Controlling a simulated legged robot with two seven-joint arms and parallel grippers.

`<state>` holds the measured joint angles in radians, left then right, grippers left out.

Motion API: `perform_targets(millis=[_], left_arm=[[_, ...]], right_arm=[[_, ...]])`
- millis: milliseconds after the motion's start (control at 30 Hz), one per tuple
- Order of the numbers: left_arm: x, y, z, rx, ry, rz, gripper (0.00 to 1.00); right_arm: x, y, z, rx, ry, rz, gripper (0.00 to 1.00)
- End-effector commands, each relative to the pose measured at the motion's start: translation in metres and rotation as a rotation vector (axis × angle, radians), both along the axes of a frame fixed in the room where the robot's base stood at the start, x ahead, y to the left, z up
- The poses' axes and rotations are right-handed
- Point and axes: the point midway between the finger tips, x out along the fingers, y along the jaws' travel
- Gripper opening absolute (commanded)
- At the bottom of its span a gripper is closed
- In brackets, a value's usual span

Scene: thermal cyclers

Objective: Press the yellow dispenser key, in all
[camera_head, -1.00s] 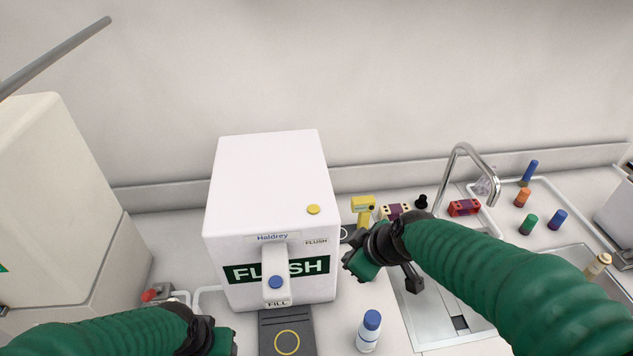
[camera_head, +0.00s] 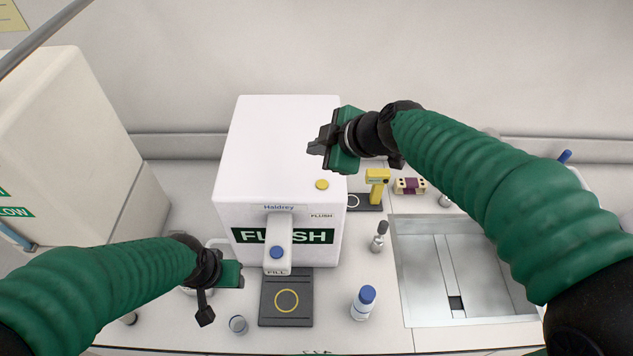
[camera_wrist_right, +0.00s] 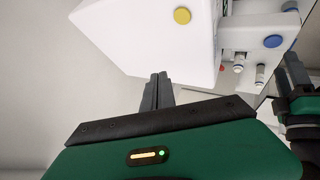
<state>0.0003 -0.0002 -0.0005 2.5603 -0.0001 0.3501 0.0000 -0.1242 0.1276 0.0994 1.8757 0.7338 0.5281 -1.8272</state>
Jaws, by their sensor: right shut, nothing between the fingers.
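The yellow key (camera_head: 322,184) is a round button on the top front right of the white dispenser (camera_head: 265,150), beside a small FLUSH label. It also shows in the right wrist view (camera_wrist_right: 182,15). A blue key (camera_head: 277,252) sits on the spout, marked FILL. My right gripper (camera_head: 318,148) is shut and empty, above the dispenser's right side, a little behind the yellow key and apart from it. In the right wrist view its closed fingers (camera_wrist_right: 157,88) point toward the dispenser. My left gripper (camera_head: 206,312) is low at the left front; its jaw state is unclear.
A dark pad with a yellow ring (camera_head: 286,300) lies under the spout. A blue-capped bottle (camera_head: 363,303) stands to its right, a small clear cup (camera_head: 238,325) to its left. A yellow device (camera_head: 376,186) and a sink (camera_head: 455,270) are at the right. A beige machine (camera_head: 65,150) stands left.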

Motion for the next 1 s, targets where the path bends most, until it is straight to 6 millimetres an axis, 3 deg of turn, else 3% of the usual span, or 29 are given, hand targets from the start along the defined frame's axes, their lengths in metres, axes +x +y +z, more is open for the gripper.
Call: perform_targets(millis=[267,400,500,700,1000], left_arm=[[0.000,0.000,-0.019,0.000,0.000,-0.001,0.48],[0.000,-0.001,-0.029,0.000,0.000,-0.001,0.48],[0.000,-0.001,-0.047,0.000,0.000,-0.001,0.48],[0.000,-0.001,-0.060,0.000,0.000,-0.001,0.48],[0.000,-0.001,-0.060,0.000,0.000,0.000,0.48]], right_arm=[[0.000,-0.012,-0.039,0.007,0.002,-0.005,0.00],[-0.001,-0.010,-0.061,0.006,0.003,-0.005,0.00],[0.000,-0.006,-0.075,0.002,-0.001,-0.004,0.00],[0.000,-0.001,-0.085,0.000,0.000,-0.003,0.00],[0.000,-0.007,-0.084,0.002,0.001,-0.003,0.00]])
